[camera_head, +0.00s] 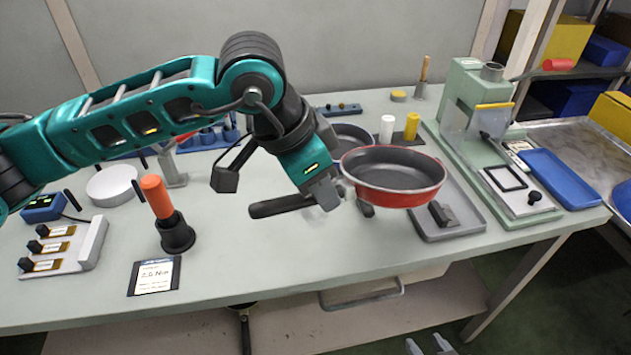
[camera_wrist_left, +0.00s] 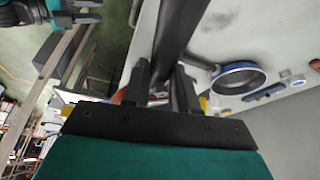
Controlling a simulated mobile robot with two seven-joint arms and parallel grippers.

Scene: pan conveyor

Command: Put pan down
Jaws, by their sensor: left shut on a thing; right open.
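A red pan (camera_head: 393,190) with a dark inside hangs above the table, right of centre in the head view. My left gripper (camera_head: 325,195) is shut on its dark handle (camera_head: 280,206). In the left wrist view the dark handle (camera_wrist_left: 178,35) runs up between the fingers of my left gripper (camera_wrist_left: 160,88). The pan looks roughly level, above the left part of a grey tray (camera_head: 470,225); the gap below it is hard to judge. My right gripper (camera_head: 428,346) shows only its fingertips at the bottom edge, apart and empty.
A dark block (camera_head: 442,214) lies on the grey tray. A second pan (camera_head: 350,133) stands behind the red one, partly hidden; a blue-sided pan (camera_wrist_left: 238,78) shows in the left wrist view. A green machine (camera_head: 475,110) stands right.

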